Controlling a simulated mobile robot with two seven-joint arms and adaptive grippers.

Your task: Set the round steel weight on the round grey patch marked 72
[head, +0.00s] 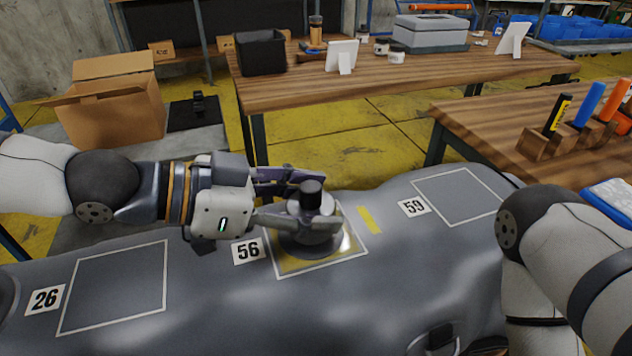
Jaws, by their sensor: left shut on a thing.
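My left gripper (325,215) reaches in from the left and is shut on the round steel weight (308,238), which has a black knob on top. The weight is upright over the white-outlined square labelled 56 (248,251), where yellow and shiny surface shows around it. I cannot tell whether its underside touches the boat. The grey inflatable boat (210,313) also has outlined squares labelled 26 (45,299) and 59 (413,207). No label 72 and no clearly round patch are visible. My right arm shows at the right, but its gripper is out of view.
A yellow strip (369,219) lies right of the weight. Behind the boat is a wooden table (400,88) with a black bin (261,52) and a grey toolbox (430,35). Another bench (490,125) holds markers at the right. A cardboard box (110,105) stands back left.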

